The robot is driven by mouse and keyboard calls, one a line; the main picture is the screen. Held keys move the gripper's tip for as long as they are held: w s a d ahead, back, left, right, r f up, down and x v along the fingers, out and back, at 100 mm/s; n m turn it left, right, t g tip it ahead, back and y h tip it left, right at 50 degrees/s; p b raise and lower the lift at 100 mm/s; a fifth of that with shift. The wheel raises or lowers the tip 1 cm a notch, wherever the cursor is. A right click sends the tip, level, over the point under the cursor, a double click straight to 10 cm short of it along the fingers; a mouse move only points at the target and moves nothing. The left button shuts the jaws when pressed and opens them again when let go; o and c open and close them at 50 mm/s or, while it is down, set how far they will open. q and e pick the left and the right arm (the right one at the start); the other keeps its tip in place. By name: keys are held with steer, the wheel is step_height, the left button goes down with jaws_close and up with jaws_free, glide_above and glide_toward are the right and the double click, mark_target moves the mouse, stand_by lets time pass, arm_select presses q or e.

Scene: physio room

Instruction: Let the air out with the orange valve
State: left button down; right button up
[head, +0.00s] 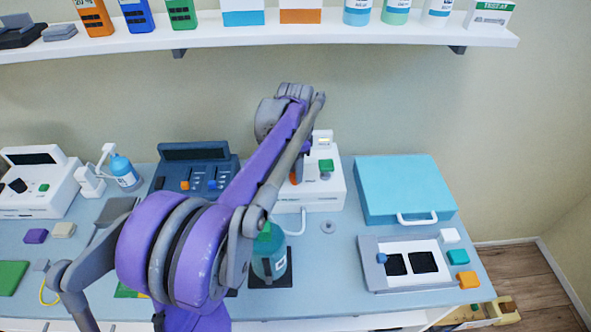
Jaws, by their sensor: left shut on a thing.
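A white device (322,188) with a small lit display and a green knob (326,167) stands at the back middle of the bench. A small orange part, seemingly the orange valve (293,179), shows at its left front, mostly hidden by my purple left arm. My left gripper (297,170) is at this orange part, largely covered by the arm; it is shut on it. A white hose (303,216) runs from the device's front down towards a dark teal bottle (270,262) with a green top. My right gripper is out of view.
A dark blue console (195,153) stands left of the device, with a blue pump bottle (123,169) beyond it. A light blue case (403,188) and a grey tray (414,263) are at right. A loaded shelf (350,30) runs above.

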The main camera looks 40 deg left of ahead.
arm_select(q)
steer(key=shift+m, duration=1.4)
steer(key=c, duration=0.9)
jaws_free()
step_height(320, 180, up, 8)
steer(key=shift+f, duration=0.2)
